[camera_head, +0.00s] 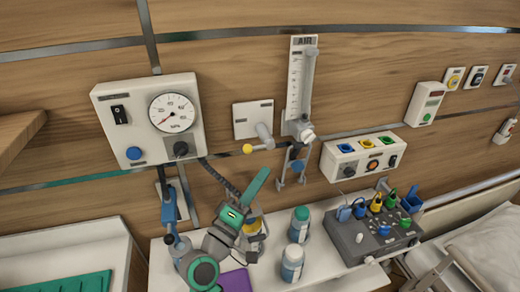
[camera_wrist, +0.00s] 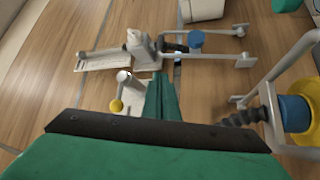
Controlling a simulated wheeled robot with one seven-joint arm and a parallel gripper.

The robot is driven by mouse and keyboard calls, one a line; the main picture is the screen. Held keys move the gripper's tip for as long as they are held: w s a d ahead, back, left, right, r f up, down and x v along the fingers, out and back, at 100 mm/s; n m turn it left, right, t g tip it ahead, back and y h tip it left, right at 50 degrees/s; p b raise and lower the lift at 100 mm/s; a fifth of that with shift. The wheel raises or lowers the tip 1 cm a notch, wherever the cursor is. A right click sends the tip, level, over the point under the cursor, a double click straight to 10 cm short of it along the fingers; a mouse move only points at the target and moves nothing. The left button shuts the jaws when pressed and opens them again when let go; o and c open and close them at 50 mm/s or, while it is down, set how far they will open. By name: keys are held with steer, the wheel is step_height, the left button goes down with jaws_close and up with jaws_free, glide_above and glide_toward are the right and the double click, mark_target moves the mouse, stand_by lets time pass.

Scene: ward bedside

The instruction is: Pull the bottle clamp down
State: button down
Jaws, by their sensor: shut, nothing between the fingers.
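No part is labelled as the bottle clamp, so I cannot tell for sure which it is. A metal bracket with a blue knob (camera_head: 297,166) hangs below the AIR flowmeter; the blue knob also shows in the wrist view (camera_wrist: 196,40). A lever with a yellow knob (camera_head: 247,149) sticks out left of it, also in the wrist view (camera_wrist: 116,106). My gripper (camera_head: 263,174) has green fingers, shut and empty, below the yellow knob in the picture. In the wrist view the fingers (camera_wrist: 163,80) point toward the wall fittings, apart from the blue knob. A yellow-and-blue bottle (camera_wrist: 298,115) sits by a metal frame at right.
The AIR flowmeter (camera_head: 298,80) and gauge box (camera_head: 150,118) are on the wall. A dark ribbed hose (camera_head: 218,178) runs down near my gripper.

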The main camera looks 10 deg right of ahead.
steer(key=shift+w, duration=0.1)
steer(key=shift+d, duration=0.1)
steer(key=x, duration=1)
stand_by(0.4)
